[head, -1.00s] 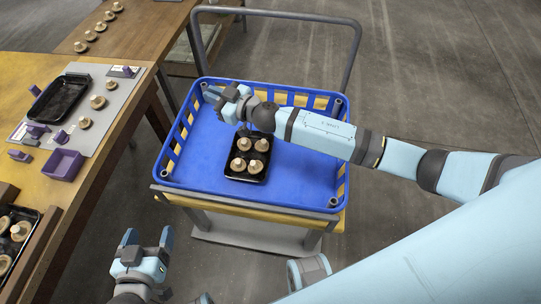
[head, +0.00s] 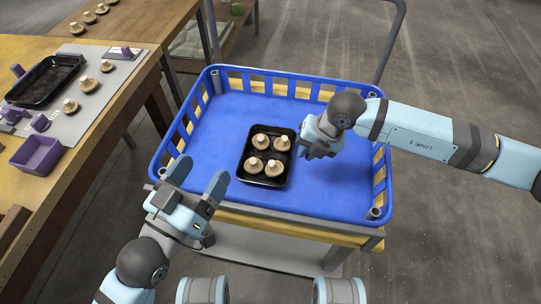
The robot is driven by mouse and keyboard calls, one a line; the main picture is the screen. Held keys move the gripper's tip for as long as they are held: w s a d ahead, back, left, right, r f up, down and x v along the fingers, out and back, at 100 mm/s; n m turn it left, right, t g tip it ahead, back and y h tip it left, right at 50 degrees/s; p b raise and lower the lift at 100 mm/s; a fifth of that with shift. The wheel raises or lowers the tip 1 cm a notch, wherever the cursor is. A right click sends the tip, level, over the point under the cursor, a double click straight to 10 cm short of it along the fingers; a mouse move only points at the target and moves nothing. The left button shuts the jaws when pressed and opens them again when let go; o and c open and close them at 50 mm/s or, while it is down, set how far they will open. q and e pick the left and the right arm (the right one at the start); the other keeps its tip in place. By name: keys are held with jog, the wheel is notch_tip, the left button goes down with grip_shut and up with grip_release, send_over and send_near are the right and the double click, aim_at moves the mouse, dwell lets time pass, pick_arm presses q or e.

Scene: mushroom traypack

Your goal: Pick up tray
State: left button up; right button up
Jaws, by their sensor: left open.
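A black tray (head: 267,179) with several mushrooms in it lies in the blue basket (head: 213,143) on a cart. My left gripper (head: 197,180) is open and empty at the basket's front left edge, to the left of the tray and apart from it. My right gripper (head: 308,153) is inside the basket just right of the tray, pointing left and down. Its fingers are small and partly hidden by its own body, so I cannot tell whether they are open or touch the tray. Another black tray (head: 18,98), empty, lies on the table at the left.
The wooden table (head: 88,153) on the left holds a grey mat (head: 122,73) with several mushrooms and a purple bin (head: 37,154). The cart's grey handle (head: 392,38) rises behind the basket. The basket's floor left of the tray is clear.

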aim_at(268, 154)
jog(key=b+x, duration=0.1)
jog(key=x, duration=0.3)
jog(key=shift+f, duration=0.15)
jog(key=b+x, duration=0.2)
jog(key=x, duration=0.3)
jog(key=shift+w, duration=0.1)
pick_arm(q)
jog(key=f, duration=0.1)
jog(key=f+g, duration=0.1)
jog(key=f, duration=0.1)
jog(key=shift+w+d+m+h, duration=0.15)
jog(key=shift+d+m+h, duration=0.15)
jog(key=shift+d, duration=0.05)
pick_arm(e)
grip_shut()
